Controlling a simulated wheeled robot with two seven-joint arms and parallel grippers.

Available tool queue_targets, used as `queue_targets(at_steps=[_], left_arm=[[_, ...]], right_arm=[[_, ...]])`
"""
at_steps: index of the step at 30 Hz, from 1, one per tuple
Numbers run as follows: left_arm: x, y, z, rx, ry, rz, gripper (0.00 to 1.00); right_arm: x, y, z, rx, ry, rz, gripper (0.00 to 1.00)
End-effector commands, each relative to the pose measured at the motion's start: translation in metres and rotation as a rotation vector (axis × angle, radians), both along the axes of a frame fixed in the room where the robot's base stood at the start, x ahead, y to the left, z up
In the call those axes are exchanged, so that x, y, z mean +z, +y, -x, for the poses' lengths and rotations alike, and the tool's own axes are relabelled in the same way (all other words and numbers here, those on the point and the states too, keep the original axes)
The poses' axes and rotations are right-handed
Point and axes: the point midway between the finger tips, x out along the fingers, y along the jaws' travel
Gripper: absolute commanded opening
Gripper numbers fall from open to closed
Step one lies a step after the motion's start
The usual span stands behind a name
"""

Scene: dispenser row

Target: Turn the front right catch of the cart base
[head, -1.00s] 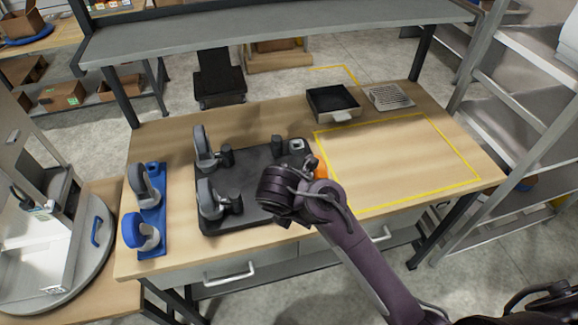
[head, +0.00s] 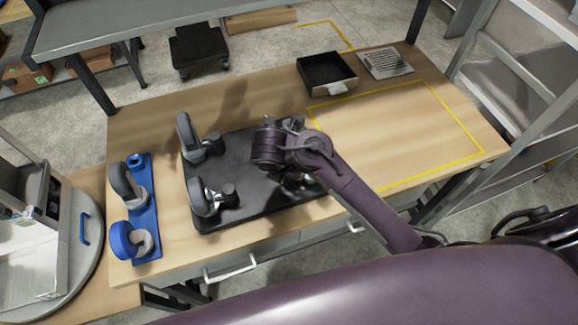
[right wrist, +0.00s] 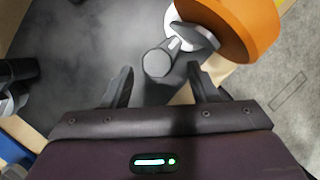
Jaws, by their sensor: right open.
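The cart base (head: 255,205) is a black plate lying on the table, with grey casters (head: 205,195) standing at its left corners. Its right part is largely hidden behind my right arm in the head view. In the right wrist view an orange wheel (right wrist: 238,22) stands at top right, beside a grey round-ended catch (right wrist: 157,63). My right gripper (right wrist: 160,82) is open. Its fingers are on either side of the catch's near end in that view, and I see no grip on it. In the head view the right gripper (head: 292,183) is over the plate, partly hidden. My left gripper is not in view.
A blue holder (head: 143,205) with a grey wheel and a blue wheel stands left of the base. A black tray (head: 327,72) and a slotted metal plate (head: 386,63) lie at the back. The yellow-outlined table area (head: 405,130) is clear. A shelf rack stands at right.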

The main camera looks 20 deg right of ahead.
Motion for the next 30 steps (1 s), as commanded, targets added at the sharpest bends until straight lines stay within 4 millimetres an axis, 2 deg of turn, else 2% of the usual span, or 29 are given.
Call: queue_targets(at_steps=[6, 11, 14, 25, 30], left_arm=[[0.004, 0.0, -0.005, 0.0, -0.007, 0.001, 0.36], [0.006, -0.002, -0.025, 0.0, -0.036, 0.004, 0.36], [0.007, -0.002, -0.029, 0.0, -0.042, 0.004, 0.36], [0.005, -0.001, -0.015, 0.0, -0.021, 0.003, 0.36], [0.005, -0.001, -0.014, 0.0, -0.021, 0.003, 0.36]], right_arm=[[-0.018, -0.005, -0.006, 0.001, 0.0, 0.002, 0.54], [-0.02, -0.005, -0.007, 0.0, -0.001, -0.001, 0.54], [-0.02, -0.005, -0.006, -0.001, -0.001, -0.001, 0.54], [-0.02, -0.005, -0.006, 0.0, -0.001, -0.001, 0.09], [-0.019, -0.005, -0.006, -0.008, -0.001, -0.001, 0.09]])
